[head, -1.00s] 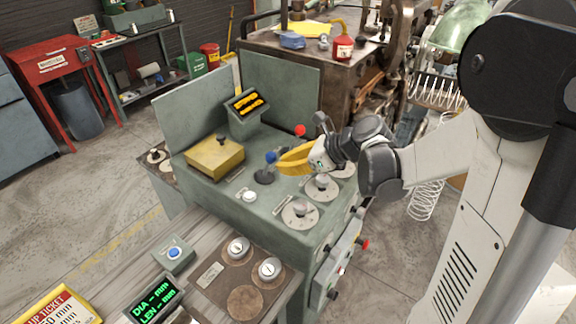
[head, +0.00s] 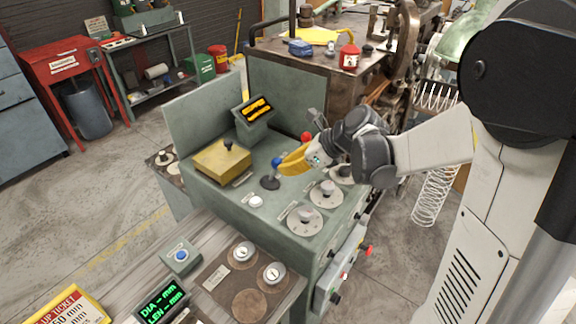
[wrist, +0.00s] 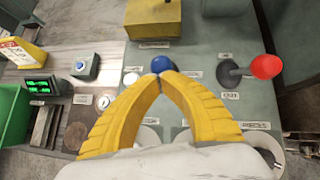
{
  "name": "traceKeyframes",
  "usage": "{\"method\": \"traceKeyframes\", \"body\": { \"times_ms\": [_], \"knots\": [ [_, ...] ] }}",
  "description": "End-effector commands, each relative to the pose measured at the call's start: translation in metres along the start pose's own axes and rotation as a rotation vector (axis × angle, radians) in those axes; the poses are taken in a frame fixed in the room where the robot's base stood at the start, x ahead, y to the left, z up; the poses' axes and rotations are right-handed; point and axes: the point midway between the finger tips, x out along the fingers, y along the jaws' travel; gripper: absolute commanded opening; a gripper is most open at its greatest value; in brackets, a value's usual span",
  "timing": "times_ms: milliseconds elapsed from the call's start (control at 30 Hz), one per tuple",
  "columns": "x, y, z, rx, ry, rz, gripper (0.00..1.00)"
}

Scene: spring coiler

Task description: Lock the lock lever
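A lever with a blue ball knob (head: 277,161) stands on the green console, on a dark round base. A second lever with a red ball knob (head: 306,137) stands farther back, partly behind my gripper; it shows clear in the wrist view (wrist: 266,66), leaning right. The labels are too small to read, so I cannot tell which is the lock lever. My gripper (head: 281,167) has its yellow fingers at the blue knob. In the wrist view the fingertips (wrist: 161,75) meet, with the blue knob (wrist: 159,62) just beyond them; nothing shows between them. Whether they touch it is unclear.
A yellow block (head: 222,159) with a black knob sits left of the levers. Several round dials, one a grey dial (head: 305,220), line the console's front. A white button (head: 256,201) is near the front edge. Upright green panels (head: 288,92) close the back.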

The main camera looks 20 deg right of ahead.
Motion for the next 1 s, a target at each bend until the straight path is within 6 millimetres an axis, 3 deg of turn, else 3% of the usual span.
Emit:
{"method": "traceKeyframes", "body": {
  "times_ms": [367,800,1000],
  "knots": [
    [0.004,-0.002,0.022,0.018,0.159,0.025,0.0],
    [0.024,-0.01,0.05,0.062,0.469,0.066,0.0],
    [0.03,-0.011,0.055,0.065,0.471,0.066,0.0]
  ]
}}
